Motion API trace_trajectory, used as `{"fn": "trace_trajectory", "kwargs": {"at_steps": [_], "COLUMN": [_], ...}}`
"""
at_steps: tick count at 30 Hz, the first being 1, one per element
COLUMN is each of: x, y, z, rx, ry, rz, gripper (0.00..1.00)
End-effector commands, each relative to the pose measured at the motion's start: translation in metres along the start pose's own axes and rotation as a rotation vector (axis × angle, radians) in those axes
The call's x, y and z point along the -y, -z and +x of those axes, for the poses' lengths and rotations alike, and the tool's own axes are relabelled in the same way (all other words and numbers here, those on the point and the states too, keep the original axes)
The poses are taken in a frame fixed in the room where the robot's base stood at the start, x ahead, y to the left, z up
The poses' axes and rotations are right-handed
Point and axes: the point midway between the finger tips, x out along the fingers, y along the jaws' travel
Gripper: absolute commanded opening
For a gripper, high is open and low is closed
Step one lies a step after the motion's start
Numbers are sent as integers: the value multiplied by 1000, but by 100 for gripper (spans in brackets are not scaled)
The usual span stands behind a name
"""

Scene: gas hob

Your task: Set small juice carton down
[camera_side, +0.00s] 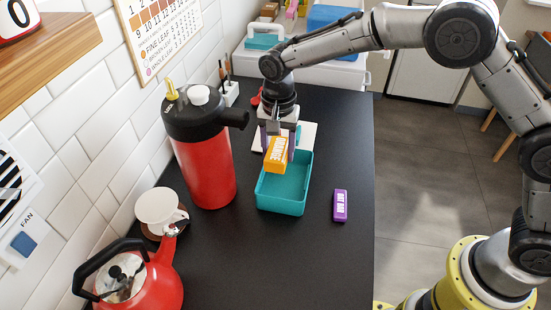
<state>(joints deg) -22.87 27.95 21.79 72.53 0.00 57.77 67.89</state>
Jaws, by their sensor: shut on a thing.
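The small juice carton (275,160) is orange with pale lettering. My gripper (276,143) is shut on it and holds it tilted, over the back left part of a teal open box (282,207). The carton overlaps the box's back rim in the picture. I cannot tell whether its lower end is above the rim or a little inside. The part of the box's floor that shows looks empty.
A purple bar (340,205) lies right of the box. A tall red flask (203,160) stands close on the left. A white cup (160,208) and a red kettle (140,280) are at the front left. The black counter (255,260) is clear in front of the box.

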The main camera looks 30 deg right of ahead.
Motion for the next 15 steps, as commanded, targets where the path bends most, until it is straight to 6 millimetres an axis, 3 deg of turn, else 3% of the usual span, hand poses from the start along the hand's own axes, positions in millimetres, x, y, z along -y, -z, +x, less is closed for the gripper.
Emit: {"fn": "trace_trajectory", "kwargs": {"at_steps": [5, 11, 15], "x": [7, 7, 8], "y": [3, 3, 3], "z": [8, 35, 38], "rx": [-1, 0, -1], "ry": [1, -1, 3], "rz": [0, 0, 0], "gripper": [0, 0, 0]}}
